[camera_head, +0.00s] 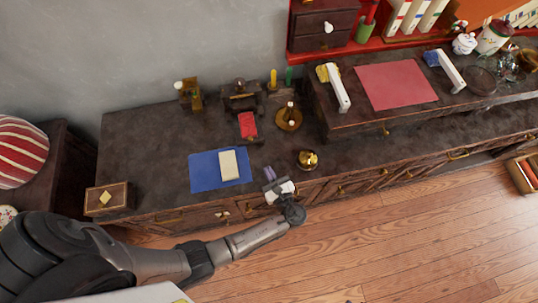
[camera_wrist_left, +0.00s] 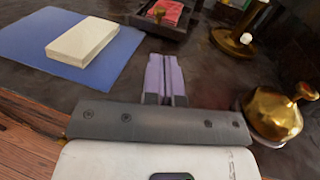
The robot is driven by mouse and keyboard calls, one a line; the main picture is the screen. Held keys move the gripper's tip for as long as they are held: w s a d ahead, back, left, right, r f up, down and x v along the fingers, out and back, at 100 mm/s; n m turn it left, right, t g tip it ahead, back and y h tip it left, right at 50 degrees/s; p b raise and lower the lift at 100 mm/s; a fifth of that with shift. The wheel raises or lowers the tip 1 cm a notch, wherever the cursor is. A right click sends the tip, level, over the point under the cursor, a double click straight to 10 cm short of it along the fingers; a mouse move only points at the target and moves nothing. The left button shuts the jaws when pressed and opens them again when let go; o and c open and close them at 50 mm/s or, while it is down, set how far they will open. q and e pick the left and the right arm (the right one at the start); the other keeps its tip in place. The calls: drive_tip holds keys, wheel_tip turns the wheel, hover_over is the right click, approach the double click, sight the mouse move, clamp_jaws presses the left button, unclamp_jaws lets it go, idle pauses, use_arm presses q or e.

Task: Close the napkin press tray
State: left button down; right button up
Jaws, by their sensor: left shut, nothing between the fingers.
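The napkin press (camera_head: 240,97) is a dark brown piece standing toward the back of the counter. Its tray, with a red napkin (camera_head: 248,125) on it, sticks out toward the front. In the left wrist view the dark tray (camera_wrist_left: 150,26) shows at the top, with the red napkin (camera_wrist_left: 172,12) in it; the press body is out of that view. My left gripper (camera_head: 269,172) is shut and empty, in front of the tray and apart from it, near the counter's front edge. Its fingers (camera_wrist_left: 164,62) point toward the tray. My right gripper is not in view.
A blue mat (camera_head: 205,178) with a cream block (camera_head: 229,165) lies left of the gripper. A brass stand (camera_head: 289,118) is right of the tray. Bare counter lies between gripper and tray.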

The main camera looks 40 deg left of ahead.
sight(252, 141)
use_arm(q)
drive_tip(key=b+x, duration=0.1)
drive_tip(key=x, duration=1)
drive_tip(key=shift+a, duration=0.1)
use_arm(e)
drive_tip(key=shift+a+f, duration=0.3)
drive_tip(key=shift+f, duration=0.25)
